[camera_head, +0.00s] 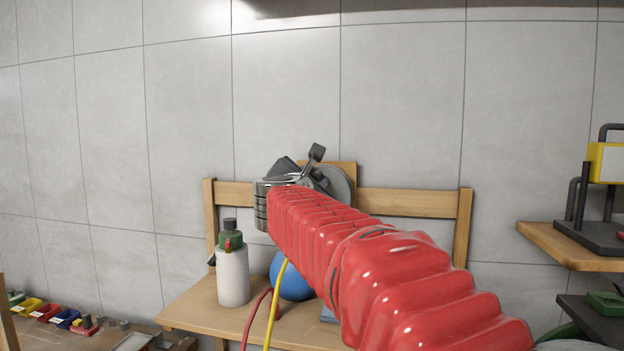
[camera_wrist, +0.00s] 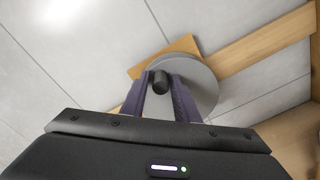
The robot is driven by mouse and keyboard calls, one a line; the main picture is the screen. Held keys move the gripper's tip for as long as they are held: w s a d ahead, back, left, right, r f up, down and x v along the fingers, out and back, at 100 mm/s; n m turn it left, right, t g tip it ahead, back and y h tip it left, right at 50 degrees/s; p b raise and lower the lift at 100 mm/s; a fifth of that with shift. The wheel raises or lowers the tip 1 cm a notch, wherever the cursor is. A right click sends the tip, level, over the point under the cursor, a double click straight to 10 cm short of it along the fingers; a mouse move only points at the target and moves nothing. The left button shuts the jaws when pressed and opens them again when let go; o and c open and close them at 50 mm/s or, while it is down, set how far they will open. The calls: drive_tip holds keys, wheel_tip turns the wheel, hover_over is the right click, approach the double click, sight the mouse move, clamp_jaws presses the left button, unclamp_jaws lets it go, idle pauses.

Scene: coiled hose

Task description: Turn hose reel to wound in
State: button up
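The hose reel shows as a grey disc on a wooden board in the wrist view (camera_wrist: 207,88), and its rim also shows in the head view (camera_head: 343,186) behind my arm. A black knob (camera_wrist: 160,80) stands out in front of the disc in the wrist view. My gripper (camera_wrist: 161,85) has its two purplish fingers on either side of this knob, with what look like small gaps, so it appears open. The fingers are hard to make out in the head view. My red-sleeved arm hides much of the reel there. No wound hose is clearly visible.
A wooden bench (camera_head: 190,307) stands below the reel, with a white bottle with a green top (camera_head: 233,275) and a blue ball (camera_head: 288,278) on it. A shelf (camera_head: 560,246) with a yellow device (camera_head: 607,163) is at the right. Coloured bins (camera_head: 45,312) lie lower left.

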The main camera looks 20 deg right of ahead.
clamp_jaws()
drive_tip(key=shift+a, duration=0.15)
idle(0.4)
drive_tip(key=shift+d, duration=0.2)
